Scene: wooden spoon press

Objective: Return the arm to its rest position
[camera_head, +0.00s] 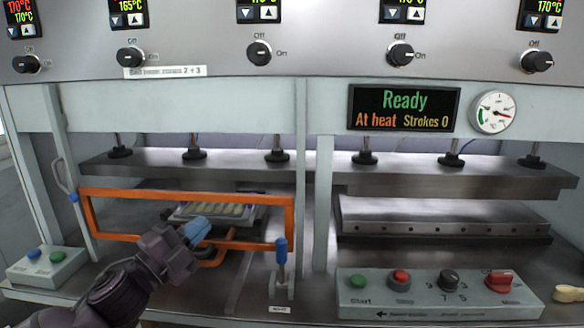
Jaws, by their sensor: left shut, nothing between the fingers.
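My left gripper (197,230) is shut and empty, with its light-blue fingertips in front of the orange guard frame (188,197) at the press's left bay. The frame's lower bar passes close by the fingers; I cannot tell whether they touch. Behind the frame a tray (216,211) holds several pale spoon-shaped pieces under the upper platen (180,166). My left arm (130,283) reaches in from the lower left. My right gripper is not in view.
A blue-handled lever (281,254) stands right of the frame. The control box (440,294) is at the front right. The display (404,107) reads "Ready", "At heat", "Strokes 0". A pale wooden piece (568,294) lies at far right.

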